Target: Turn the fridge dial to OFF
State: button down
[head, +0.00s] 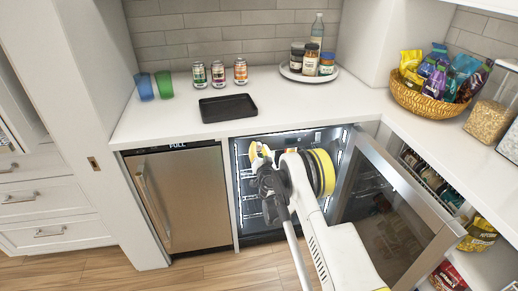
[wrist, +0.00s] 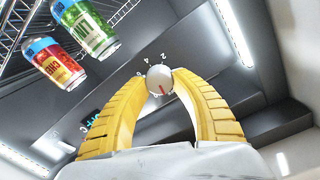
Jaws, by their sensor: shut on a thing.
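The fridge dial (wrist: 159,78) is a small round pale knob with a red mark, on a dark panel inside the open fridge (head: 236,190). Numbers, including 2, 4 and 6, run around its far side in the wrist view. The red mark points toward the picture's bottom; no OFF label can be read. My gripper (wrist: 159,76) has its two yellow fingertips shut on the dial, one at each side. In the head view my gripper (head: 260,153) reaches into the upper part of the fridge, and I cannot make out the dial there.
The fridge's glass door (head: 395,215) stands open at the right, close to my arm. Two cans, one green (wrist: 88,27) and one red and blue (wrist: 54,62), sit on a wire rack near the gripper. A shut steel appliance (head: 180,195) stands at left.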

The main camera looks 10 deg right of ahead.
jog(key=shift+n, duration=1.1)
jog(key=c, duration=1)
grip_release()
jog(key=shift+a, duration=0.1)
jog(key=s, duration=0.7)
jog(key=shift+s+a, duration=0.15)
jog(key=shift+s, duration=0.1)
